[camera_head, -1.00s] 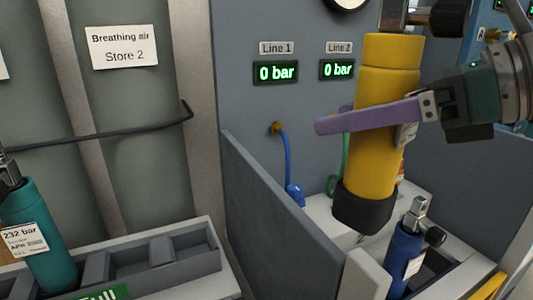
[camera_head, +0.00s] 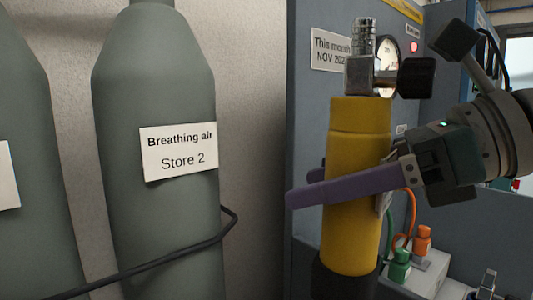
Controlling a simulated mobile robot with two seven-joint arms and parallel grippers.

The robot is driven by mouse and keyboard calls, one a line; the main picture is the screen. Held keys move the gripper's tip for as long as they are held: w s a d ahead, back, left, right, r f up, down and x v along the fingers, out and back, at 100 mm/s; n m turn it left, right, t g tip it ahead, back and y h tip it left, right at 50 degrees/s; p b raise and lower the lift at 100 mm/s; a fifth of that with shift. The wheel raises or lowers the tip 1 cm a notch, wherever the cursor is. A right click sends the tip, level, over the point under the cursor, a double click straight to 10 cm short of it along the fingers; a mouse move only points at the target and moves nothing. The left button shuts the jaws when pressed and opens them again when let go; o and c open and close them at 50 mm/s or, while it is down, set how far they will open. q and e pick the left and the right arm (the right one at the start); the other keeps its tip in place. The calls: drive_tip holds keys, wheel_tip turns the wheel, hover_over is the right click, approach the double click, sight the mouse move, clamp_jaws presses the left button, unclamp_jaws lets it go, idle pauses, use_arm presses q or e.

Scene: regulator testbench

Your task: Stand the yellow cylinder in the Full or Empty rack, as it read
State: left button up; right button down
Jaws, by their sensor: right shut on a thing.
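The yellow cylinder (camera_head: 358,165) is upright in the right half of the view, with a metal valve (camera_head: 361,65) and black knob on top and a dark boot (camera_head: 340,283) at its base, cut by the lower edge. My right gripper (camera_head: 345,186) comes in from the right and is shut around the cylinder's middle, its purple finger across the front. A tag on the cylinder's right side is mostly hidden by the gripper. My left gripper is not in view. Neither the Full nor the Empty rack shows now.
Large grey-green storage cylinders (camera_head: 155,235), one labelled Breathing air Store 2, stand at the left behind a dark bar (camera_head: 150,270). The test bench panel (camera_head: 307,110) with a gauge (camera_head: 388,55) is behind the held cylinder. Green (camera_head: 400,266) and orange connectors (camera_head: 422,240) sit at lower right.

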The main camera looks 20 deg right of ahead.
drive_tip(key=w+a+f+m+t+h+b, duration=0.1)
drive_tip(key=w+a+f+b, duration=0.1)
drive_tip(key=f, duration=1)
drive_tip(key=w+a+f+m+h+b, duration=0.1)
drive_tip(key=w+f+b, duration=0.3)
drive_tip(key=f, duration=0.8)
drive_tip(key=shift+w+a+t+b, duration=0.4)
drive_tip(key=shift+w+a, duration=0.05)
drive_tip(key=shift+a, duration=0.05)
